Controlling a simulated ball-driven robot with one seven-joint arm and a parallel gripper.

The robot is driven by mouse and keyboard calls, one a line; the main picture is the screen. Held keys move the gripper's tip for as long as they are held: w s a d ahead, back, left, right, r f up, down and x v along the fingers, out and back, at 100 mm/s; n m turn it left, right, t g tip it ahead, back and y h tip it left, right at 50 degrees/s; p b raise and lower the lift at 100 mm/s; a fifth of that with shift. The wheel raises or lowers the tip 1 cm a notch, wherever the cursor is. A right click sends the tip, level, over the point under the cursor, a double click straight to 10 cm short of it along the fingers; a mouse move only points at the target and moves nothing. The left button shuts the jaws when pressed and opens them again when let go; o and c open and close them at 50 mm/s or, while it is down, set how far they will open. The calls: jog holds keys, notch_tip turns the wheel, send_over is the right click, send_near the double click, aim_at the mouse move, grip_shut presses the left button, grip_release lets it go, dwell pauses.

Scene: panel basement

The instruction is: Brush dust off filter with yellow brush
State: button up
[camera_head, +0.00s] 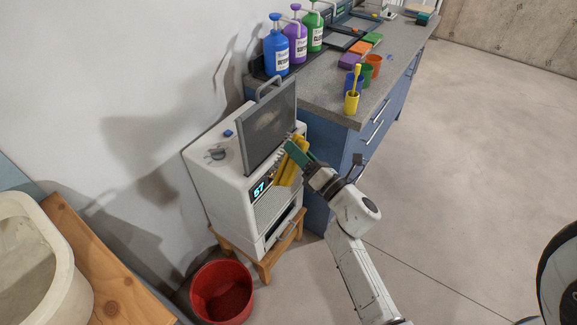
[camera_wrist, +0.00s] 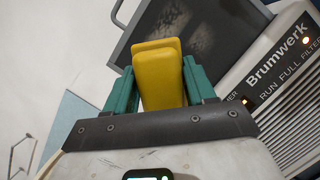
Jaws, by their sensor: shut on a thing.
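The filter, a grey framed panel with a handle (camera_head: 268,125), stands tilted up out of the top of a white machine. Pale dusty patches show on its dark face in the wrist view (camera_wrist: 205,25). My gripper (camera_head: 297,152) with teal fingers is shut on the yellow brush (camera_head: 288,168), in front of the machine and just to the lower right of the filter. In the wrist view the yellow brush (camera_wrist: 160,75) sits between both fingers and overlaps the filter's lower edge. Contact between brush and filter cannot be told. The brush's far end is hidden.
The white machine (camera_head: 228,188) stands on a wooden stool with a red bucket (camera_head: 222,290) below. A wooden bench stands lower left. Floor right is clear.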

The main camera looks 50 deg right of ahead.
jog(key=shift+w+a+b, duration=0.15)
jog(key=shift+w+b, duration=0.5)
jog(key=shift+w, duration=2.35)
jog(key=shift+w+b, duration=0.85)
jog(key=shift+w, duration=0.05)
